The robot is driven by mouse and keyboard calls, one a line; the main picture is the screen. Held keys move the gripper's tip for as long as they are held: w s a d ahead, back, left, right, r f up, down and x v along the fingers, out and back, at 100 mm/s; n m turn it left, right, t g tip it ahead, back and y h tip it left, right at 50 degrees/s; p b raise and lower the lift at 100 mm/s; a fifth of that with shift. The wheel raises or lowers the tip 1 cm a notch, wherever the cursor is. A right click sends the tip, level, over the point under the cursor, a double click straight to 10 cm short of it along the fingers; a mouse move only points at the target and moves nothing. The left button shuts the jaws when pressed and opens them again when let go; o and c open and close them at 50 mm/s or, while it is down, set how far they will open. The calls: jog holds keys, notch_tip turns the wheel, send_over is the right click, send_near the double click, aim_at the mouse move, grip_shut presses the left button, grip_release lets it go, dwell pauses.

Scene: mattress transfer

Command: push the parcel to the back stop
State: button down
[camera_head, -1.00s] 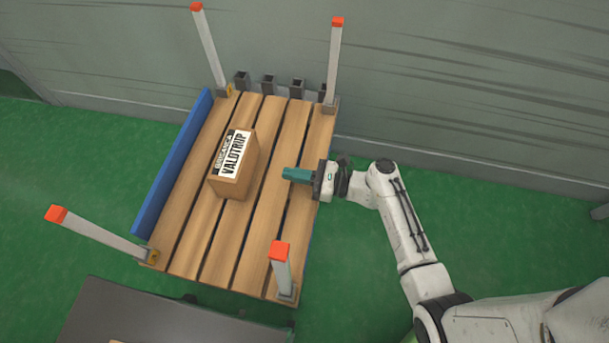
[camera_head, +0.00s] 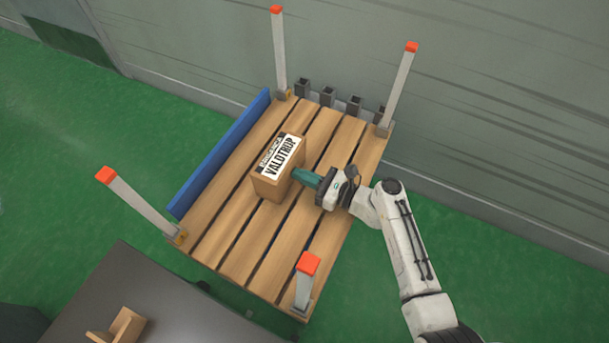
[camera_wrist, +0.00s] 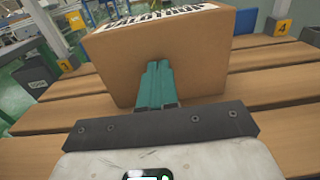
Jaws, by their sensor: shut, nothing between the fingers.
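The parcel (camera_head: 278,169) is a brown box with a white label reading VALDTRUP, standing on a slatted wooden pallet deck (camera_head: 243,250). My gripper (camera_head: 302,177) is shut and empty, with its teal fingertips at the parcel's right side. In the wrist view the shut fingers (camera_wrist: 157,72) point at the parcel's plain brown face (camera_wrist: 200,58) and seem to touch it; a small gap cannot be ruled out. A blue board (camera_head: 219,152) runs along the deck's left edge, apart from the parcel. No label shows which part is the back stop.
White posts with orange tops stand at the deck's corners, such as the near one (camera_head: 303,283). Several dark square sockets (camera_head: 328,96) line the far edge by the grey wall (camera_head: 480,110). A dark table (camera_head: 190,315) holding a wooden piece (camera_head: 118,328) is at lower left. Deck boards left of the parcel are bare.

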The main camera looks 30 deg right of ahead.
jog(key=b+x, duration=0.3)
jog(key=x, duration=1)
jog(key=shift+w+a+f, duration=0.15)
jog(key=shift+w+a, duration=0.1)
jog(key=shift+w, duration=0.05)
jog(key=shift+w+a, duration=0.2)
jog(key=shift+w, duration=0.1)
jog(key=shift+w+r, duration=0.1)
jog(key=shift+r, duration=0.2)
